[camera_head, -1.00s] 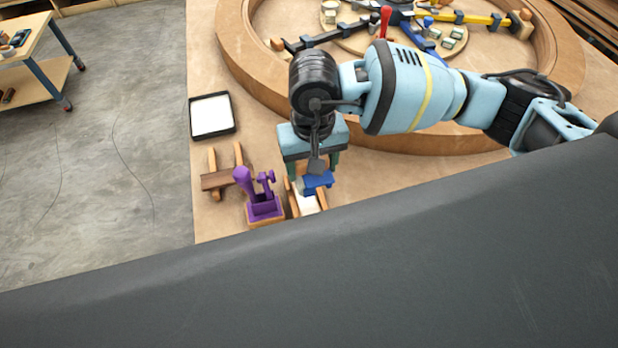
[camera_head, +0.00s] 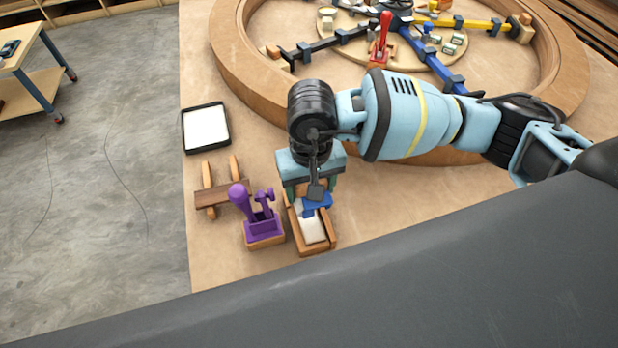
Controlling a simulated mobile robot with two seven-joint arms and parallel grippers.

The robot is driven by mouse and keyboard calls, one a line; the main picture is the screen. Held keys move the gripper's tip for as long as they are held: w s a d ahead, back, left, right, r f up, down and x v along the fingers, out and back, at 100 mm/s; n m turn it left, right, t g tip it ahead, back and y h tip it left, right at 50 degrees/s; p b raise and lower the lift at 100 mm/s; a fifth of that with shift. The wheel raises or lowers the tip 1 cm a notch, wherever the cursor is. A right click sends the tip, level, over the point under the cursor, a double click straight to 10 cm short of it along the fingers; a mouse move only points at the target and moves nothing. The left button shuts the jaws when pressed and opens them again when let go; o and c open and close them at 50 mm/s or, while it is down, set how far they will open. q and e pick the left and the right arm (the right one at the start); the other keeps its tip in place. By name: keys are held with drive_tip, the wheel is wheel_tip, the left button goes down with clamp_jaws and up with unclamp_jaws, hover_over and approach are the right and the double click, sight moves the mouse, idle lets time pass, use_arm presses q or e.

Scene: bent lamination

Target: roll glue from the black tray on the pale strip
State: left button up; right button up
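The black tray (camera_head: 185,132) with a white filling lies flat on the left part of the table. The pale strip (camera_head: 313,230) lies in a narrow wooden holder (camera_head: 327,243) nearer to me, partly hidden by my gripper. My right gripper (camera_head: 315,193) comes in from the right and points down over the far end of the strip. It appears shut on a blue tool (camera_head: 317,203), which is at or just above the strip; contact cannot be told. The fingers partly hide the tool. My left gripper is not in view.
A purple tool in a wooden-based stand (camera_head: 262,224) is just left of the strip holder. A wooden rack (camera_head: 222,198) is further left. A large wooden ring (camera_head: 250,85) with a fixture inside fills the back. A dark surface covers the near foreground.

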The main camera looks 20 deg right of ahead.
drive_tip(key=shift+w, duration=0.15)
drive_tip(key=shift+d, duration=0.2)
drive_tip(key=s+d+r, duration=0.2)
drive_tip(key=d+r, duration=0.3)
drive_tip(key=d, duration=0.4)
drive_tip(key=shift+s, duration=0.4)
